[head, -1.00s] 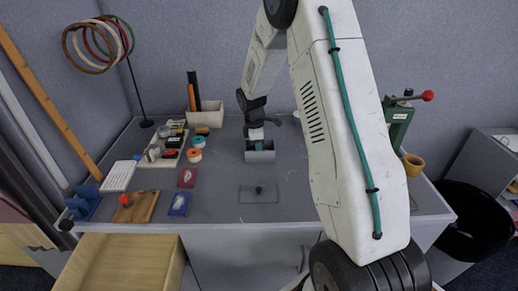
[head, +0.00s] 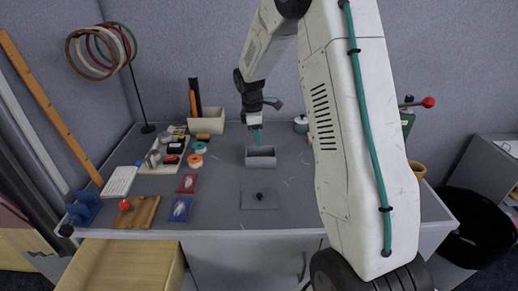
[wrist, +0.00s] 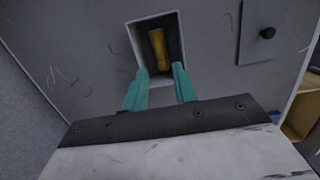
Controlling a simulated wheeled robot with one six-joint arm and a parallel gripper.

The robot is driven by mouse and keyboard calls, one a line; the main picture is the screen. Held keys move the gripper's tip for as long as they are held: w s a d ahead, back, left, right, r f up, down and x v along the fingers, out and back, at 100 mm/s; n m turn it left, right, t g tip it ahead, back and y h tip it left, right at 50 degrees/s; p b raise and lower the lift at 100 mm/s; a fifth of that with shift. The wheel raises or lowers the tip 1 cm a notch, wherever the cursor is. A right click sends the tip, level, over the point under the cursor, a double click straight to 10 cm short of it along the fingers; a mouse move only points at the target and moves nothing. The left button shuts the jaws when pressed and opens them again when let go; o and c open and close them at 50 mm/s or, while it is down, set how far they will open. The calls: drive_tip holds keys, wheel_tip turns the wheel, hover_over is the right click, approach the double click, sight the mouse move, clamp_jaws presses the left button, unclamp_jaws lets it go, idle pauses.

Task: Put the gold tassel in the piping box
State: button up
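The gold tassel (wrist: 158,48) lies inside the open grey box, the piping box (head: 262,162), on the table. The box's inner wall (wrist: 140,38) surrounds it in the wrist view. In the head view the tassel cannot be made out. My gripper (head: 257,138) is above the back of the box. In the wrist view its two teal fingers (wrist: 160,73) are spread apart with nothing between them, and the tassel lies beyond their tips. The box's flat grey lid (head: 260,200) with a black knob lies on the table in front.
A tray of small items (head: 164,152), tape rolls (head: 197,160), two small packets (head: 181,208) and a wooden board (head: 137,213) are on the left. A beige bin (head: 208,121) stands behind. A green press (head: 408,120) is right of my arm. Thin thread scraps lie about.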

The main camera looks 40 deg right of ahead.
drive_tip(key=s+a+r+m+t, duration=0.1)
drive_tip(key=s+a+r+m, duration=0.2)
drive_tip(key=s+a+r, duration=0.45)
drive_tip(key=s+a+r+m, duration=0.3)
drive_tip(key=s+a+r, duration=0.1)
drive_tip(key=s+r, duration=0.55)
drive_tip(key=s+a+m, duration=0.2)
drive_tip(key=s+a, duration=0.1)
drive_tip(key=s, duration=0.6)
drive_tip(key=s+a+m+t+y, duration=0.1)
drive_tip(key=s+a+m, duration=0.2)
drive_tip(key=s, duration=0.6)
drive_tip(key=shift+s+a+r, duration=0.25)
drive_tip(key=shift+a+r, duration=0.05)
drive_tip(key=shift+a, duration=0.1)
